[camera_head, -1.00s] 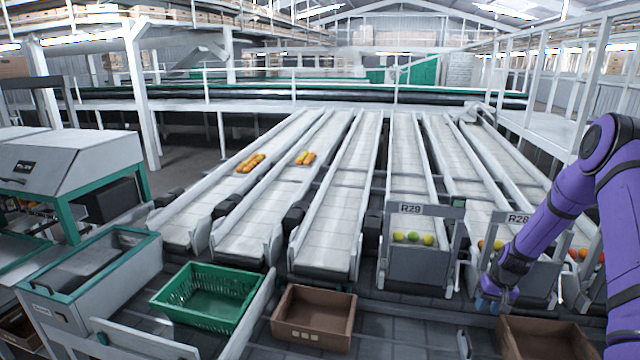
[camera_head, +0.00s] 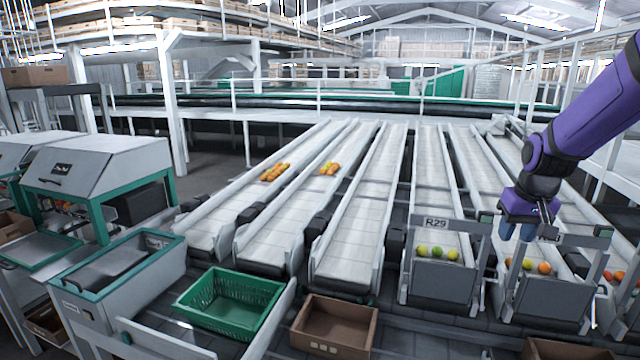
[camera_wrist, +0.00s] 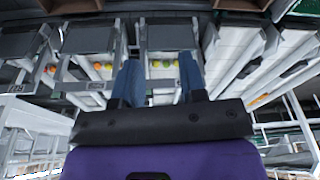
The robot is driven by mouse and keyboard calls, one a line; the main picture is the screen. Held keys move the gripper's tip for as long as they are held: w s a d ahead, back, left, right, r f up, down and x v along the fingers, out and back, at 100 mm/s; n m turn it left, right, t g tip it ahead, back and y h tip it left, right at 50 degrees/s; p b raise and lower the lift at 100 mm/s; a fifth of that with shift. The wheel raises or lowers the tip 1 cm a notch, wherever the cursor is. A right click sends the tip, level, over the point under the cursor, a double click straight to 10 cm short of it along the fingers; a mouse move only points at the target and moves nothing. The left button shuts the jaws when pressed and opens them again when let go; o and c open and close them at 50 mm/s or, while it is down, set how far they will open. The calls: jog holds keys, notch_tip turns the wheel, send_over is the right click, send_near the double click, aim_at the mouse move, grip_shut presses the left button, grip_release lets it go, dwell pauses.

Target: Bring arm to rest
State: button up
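My purple arm comes in from the right in the head view. My gripper (camera_head: 519,230) hangs above the chute end beside the R29 sign, fingers pointing down. In the wrist view the two blue fingers of my gripper (camera_wrist: 160,82) stand apart with nothing between them. No object touches the fingers.
A green crate (camera_head: 232,318) and a brown box (camera_head: 333,325) stand in front. A machine with a teal frame (camera_head: 97,165) is at left. Space above the chutes is free.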

jog(key=s+a+r+t, duration=0.1)
jog(key=s+a+r, duration=0.6)
jog(key=s+r, duration=0.45)
jog(key=s+a+t, duration=0.1)
jog(key=s, duration=0.6)
jog(key=s+a+n, duration=0.1)
jog(key=s+a, duration=0.1)
jog(key=s, duration=0.6)
jog(key=shift+s+a+r+t, duration=0.3)
jog(key=shift+t, duration=0.1)
